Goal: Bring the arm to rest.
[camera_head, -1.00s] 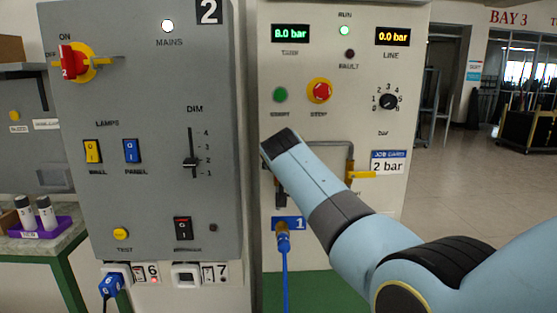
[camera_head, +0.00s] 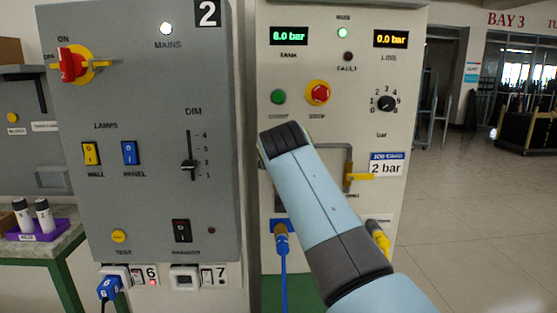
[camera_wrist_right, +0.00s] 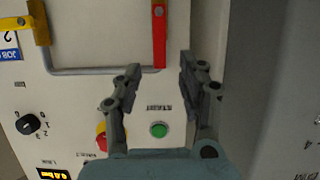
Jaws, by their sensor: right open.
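My right arm (camera_head: 318,205) rises from the bottom right of the head view, in front of the lower part of the pale pneumatic panel (camera_head: 350,25). Its gripper is hidden behind the wrist end there. In the right wrist view my right gripper (camera_wrist_right: 160,64) is open, its two grey fingers apart with nothing between them. Beyond the fingers are the panel face, a red handle (camera_wrist_right: 159,35) on a pipe and the green start button (camera_wrist_right: 158,130). My left gripper is not in view.
A grey lamp panel (camera_head: 150,220) stands left of the arm. A yellow valve handle (camera_head: 360,177), a blue plug with hose (camera_head: 282,242) and a yellow connector (camera_head: 379,238) are close around the arm. Open floor (camera_head: 480,220) lies to the right.

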